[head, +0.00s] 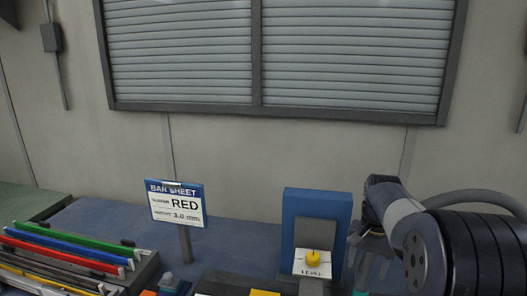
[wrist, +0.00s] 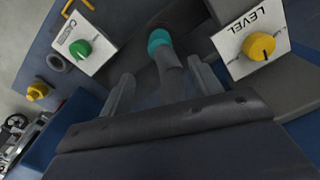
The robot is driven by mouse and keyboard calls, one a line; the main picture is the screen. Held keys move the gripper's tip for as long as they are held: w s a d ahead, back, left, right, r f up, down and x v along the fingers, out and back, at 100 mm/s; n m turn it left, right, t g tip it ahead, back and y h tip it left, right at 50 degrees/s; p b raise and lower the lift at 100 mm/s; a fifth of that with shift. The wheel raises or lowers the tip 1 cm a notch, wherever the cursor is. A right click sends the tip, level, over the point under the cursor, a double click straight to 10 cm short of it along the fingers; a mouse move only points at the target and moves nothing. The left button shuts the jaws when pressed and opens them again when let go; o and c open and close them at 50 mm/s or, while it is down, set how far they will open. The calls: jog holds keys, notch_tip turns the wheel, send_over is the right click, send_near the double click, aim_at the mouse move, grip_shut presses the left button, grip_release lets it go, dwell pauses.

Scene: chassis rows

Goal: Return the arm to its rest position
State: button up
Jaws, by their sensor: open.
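My arm (head: 440,250) is at the right of the head view, bent, with its end reaching down beside a blue upright panel. My gripper (head: 370,262) is just right of that panel, partly cut by the bottom edge. In the wrist view my gripper (wrist: 160,72) is open, its two fingers apart. A dark stick with a teal tip (wrist: 159,40) shows between the fingers; I cannot tell whether they touch it. Nothing is seen held.
A yellow knob (wrist: 258,47) on a LEVEL plate and a green knob (wrist: 80,49) on a white plate flank the fingers. The blue panel (head: 304,205) stands close to the arm.

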aim_at(361, 291)
notch_tip(361, 291, down, 9)
jog(key=shift+s+f+p, duration=0.1)
jog(key=shift+f+p, duration=0.1)
jog(key=shift+p, duration=0.35)
jog(key=shift+f+p, duration=0.1)
jog(key=shift+p, duration=0.25)
jog(key=shift+r+p, duration=1.9)
jog(key=shift+r, duration=1.05)
